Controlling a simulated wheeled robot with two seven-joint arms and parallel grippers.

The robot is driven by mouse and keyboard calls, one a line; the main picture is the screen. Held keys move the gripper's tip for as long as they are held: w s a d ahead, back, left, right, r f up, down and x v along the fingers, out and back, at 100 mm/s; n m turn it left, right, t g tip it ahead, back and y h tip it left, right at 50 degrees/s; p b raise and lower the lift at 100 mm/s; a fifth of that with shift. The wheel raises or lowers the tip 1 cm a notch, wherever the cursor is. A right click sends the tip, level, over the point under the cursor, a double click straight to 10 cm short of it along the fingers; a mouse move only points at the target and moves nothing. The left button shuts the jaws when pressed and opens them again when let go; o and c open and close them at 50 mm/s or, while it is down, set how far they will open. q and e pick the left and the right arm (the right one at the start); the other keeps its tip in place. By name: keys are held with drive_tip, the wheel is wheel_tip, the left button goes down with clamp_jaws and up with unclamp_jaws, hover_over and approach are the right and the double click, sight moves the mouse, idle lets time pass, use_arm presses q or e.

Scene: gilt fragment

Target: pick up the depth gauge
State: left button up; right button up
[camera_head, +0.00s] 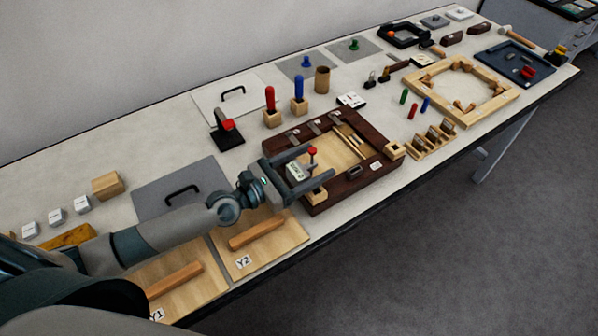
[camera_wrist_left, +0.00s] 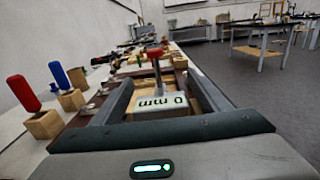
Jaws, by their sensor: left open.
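The depth gauge is a small pale block with a "0 mm" display and a red-topped stem. It (camera_head: 296,172) shows at the left side of the dark wooden tray (camera_head: 378,181). In the left wrist view the gauge (camera_wrist_left: 160,104) sits between my two fingers, with its red knob above them. My left gripper (camera_head: 321,161) is open, with one finger on each side of the gauge. I cannot tell whether either finger touches it. The gauge's base is hidden. My right gripper is not in view.
Red-handled (camera_head: 270,99) and blue-handled (camera_head: 298,88) tools stand in wooden blocks behind the tray. A red-topped dark stand (camera_head: 227,131) is to the left. Boards with wooden bars (camera_head: 258,234) lie in front. A light wooden frame (camera_head: 502,99) lies farther right.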

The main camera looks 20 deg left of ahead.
use_arm(q)
drive_tip(key=shift+w+d, duration=0.15)
drive_tip(key=shift+w, duration=0.05)
idle(0.3)
drive_tip(key=c, duration=1.3)
drive_tip(key=shift+r, duration=0.15)
